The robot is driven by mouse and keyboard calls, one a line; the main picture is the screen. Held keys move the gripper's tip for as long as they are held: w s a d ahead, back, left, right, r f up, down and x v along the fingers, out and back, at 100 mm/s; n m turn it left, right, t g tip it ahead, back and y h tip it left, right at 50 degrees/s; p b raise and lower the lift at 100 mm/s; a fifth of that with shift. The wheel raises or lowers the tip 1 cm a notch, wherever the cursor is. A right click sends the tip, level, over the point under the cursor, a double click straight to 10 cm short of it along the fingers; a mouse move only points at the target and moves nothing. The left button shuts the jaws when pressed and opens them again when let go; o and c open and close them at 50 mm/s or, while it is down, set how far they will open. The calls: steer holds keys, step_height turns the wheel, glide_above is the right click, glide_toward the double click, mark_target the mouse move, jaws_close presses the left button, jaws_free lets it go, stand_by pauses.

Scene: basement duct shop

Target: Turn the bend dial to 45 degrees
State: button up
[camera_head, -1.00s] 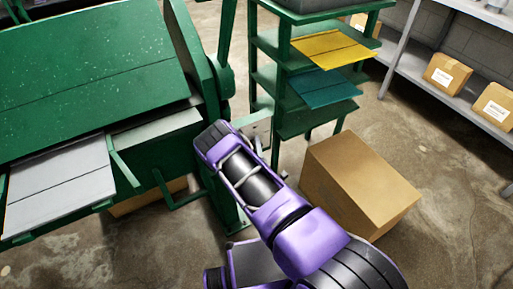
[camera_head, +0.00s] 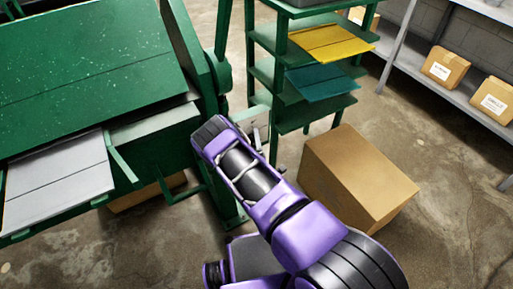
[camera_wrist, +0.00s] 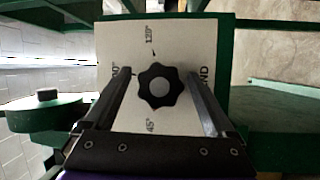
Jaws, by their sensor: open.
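The bend dial (camera_wrist: 160,86) is a black lobed knob with a grey centre, on a pale plate (camera_wrist: 172,38). The plate carries the marks 120° at the top, 45° at the bottom, a partly hidden mark at left and letters ending in "ND" at right. In the wrist view my gripper (camera_wrist: 160,100) is open, with one finger on each side of the knob and gaps between. A small pointer mark shows above the knob, toward the 120° mark. In the head view my arm hides the dial, and only an edge of the plate (camera_head: 262,132) shows.
The green bending machine (camera_head: 80,70) fills the left, with a grey sheet (camera_head: 60,185) at its front. A green rack (camera_head: 265,75) with yellow (camera_head: 330,42) and teal (camera_head: 322,88) sheets stands behind my gripper. A cardboard box (camera_head: 355,180) sits on the floor to the right.

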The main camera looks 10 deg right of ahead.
steer(key=s+a+p, duration=0.1)
steer(key=s, duration=1.6)
steer(key=shift+s+a+f+p, duration=0.15)
steer(key=shift+f+p, duration=0.15)
steer(key=shift+f, duration=0.15)
